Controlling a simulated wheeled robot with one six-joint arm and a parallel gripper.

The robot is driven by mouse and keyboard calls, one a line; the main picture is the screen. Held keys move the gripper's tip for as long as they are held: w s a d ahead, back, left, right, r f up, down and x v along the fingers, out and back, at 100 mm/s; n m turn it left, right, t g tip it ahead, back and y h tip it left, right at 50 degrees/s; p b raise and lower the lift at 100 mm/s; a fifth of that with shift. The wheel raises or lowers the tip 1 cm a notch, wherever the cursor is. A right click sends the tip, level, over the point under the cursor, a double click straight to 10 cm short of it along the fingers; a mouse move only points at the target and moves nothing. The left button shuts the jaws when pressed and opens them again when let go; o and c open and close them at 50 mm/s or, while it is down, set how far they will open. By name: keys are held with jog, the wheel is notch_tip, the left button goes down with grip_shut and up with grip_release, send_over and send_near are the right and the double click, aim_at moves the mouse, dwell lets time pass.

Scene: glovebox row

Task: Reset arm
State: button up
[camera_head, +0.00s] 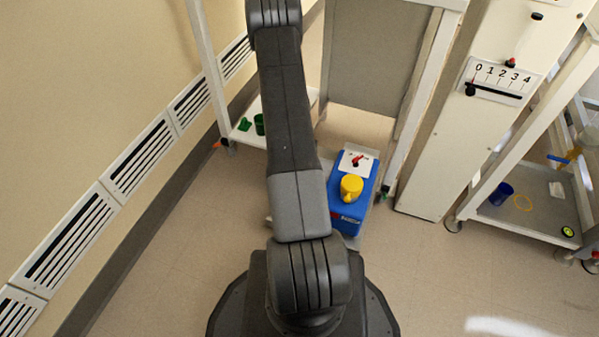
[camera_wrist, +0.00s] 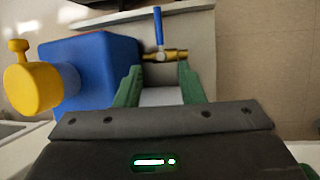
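My arm (camera_head: 290,120) stretches upward in the head view and leaves the frame at the top, so my gripper is hidden there. In the wrist view my gripper (camera_wrist: 159,67) shows two green fingers standing apart, with nothing visibly held between them. A brass valve (camera_wrist: 170,56) with an upright blue lever (camera_wrist: 158,27) lies just beyond the fingertips. I cannot tell whether the fingers touch it. A blue box (camera_wrist: 95,75) with a yellow knobbed part (camera_wrist: 33,88) is left of the fingers.
A blue box (camera_head: 344,221) with a yellow part (camera_head: 351,187) and a red switch (camera_head: 357,160) stands low beside my arm. A panel with a 0-to-4 slider (camera_head: 495,90) is at right. A cart shelf (camera_head: 540,205) holds a blue cup (camera_head: 501,194). Floor at lower left is clear.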

jog(key=shift+f, duration=0.1)
dwell(0.4)
jog(key=b+x, duration=0.4)
jog(key=x, duration=0.9)
jog(key=shift+s+f, duration=0.2)
jog(key=shift+f, duration=0.15)
jog(key=shift+r, duration=0.2)
jog(key=d+p+v, duration=0.1)
jog(key=p+v, duration=0.3)
jog(key=v, duration=0.9)
jog(key=b+x, duration=0.1)
jog(key=x, duration=0.3)
jog(key=b+x, duration=0.2)
jog(key=x, duration=0.3)
jog(key=a+b+x, duration=0.1)
jog(key=x, duration=0.3)
jog(key=shift+s+f, duration=0.1)
jog(key=shift+f, duration=0.2)
jog(key=shift+d+r+n+h, duration=0.2)
jog(key=shift+n+h, duration=0.1)
jog(key=shift+n, duration=0.4)
jog(key=shift+d+n+h+p, duration=0.2)
jog(key=shift+n+h+p, duration=0.1)
jog(key=shift+n, duration=0.5)
